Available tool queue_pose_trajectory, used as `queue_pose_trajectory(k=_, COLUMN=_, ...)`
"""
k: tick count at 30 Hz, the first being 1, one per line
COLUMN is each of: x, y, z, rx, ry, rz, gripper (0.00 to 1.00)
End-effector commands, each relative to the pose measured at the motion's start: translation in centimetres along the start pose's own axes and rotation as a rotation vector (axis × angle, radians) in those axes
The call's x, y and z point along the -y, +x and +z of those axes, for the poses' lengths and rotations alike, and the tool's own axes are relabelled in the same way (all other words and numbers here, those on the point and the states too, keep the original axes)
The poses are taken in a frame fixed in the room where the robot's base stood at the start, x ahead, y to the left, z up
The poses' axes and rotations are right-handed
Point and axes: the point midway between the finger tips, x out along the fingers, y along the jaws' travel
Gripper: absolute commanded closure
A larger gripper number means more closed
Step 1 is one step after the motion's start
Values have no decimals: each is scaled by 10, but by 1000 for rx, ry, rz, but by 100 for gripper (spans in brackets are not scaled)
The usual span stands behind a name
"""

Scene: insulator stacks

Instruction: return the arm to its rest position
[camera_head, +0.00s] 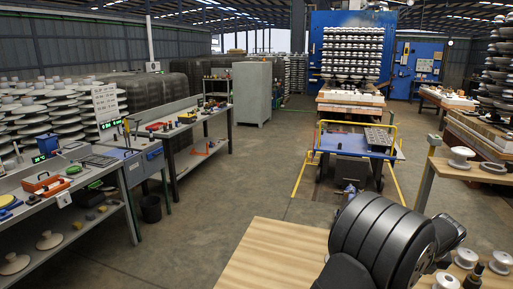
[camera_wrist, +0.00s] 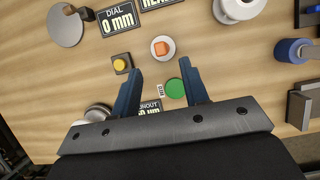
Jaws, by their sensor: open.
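My gripper (camera_wrist: 162,80) shows in the wrist view with its two blue fingers wide apart and nothing between them. It hangs above a wooden tabletop (camera_wrist: 60,125). In the head view my dark arm bulks over the wooden bench (camera_head: 262,262) at the lower right, and the fingertips are hidden there. In the wrist view a white disc with an orange block (camera_wrist: 161,46) lies beyond the fingertips. A green disc (camera_wrist: 175,88) and a small black box with a yellow button (camera_wrist: 121,63) lie close to the fingers.
In the wrist view, a dial display (camera_wrist: 117,18) stands at the top, a white spool (camera_wrist: 238,8) at upper right and a blue spool (camera_wrist: 293,50) at right. In the head view, white insulators (camera_head: 501,262) stand right of my arm. Open floor (camera_head: 245,170) lies left of the bench.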

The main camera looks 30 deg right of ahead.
Motion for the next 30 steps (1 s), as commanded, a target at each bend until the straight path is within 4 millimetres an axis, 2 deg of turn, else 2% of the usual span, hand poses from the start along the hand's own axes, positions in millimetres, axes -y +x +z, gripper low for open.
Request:
queue_pose_trajectory(k=1, x=1, y=-12, z=1, rx=3, ry=0, rz=-3, gripper=59)
queue_pose_trajectory(k=9, x=0, y=-66, z=0, rx=2, ry=-1, rz=-3, gripper=59)
queue_pose_trajectory(k=12, x=0, y=-79, z=-1, rx=-1, ry=0, rz=0, gripper=59)
queue_pose_trajectory(k=15, x=-1, y=-52, z=-1, rx=-5, ry=0, rz=3, gripper=59)
queue_pose_trajectory(k=30, x=0, y=49, z=0, rx=-2, ry=0, rz=1, gripper=59)
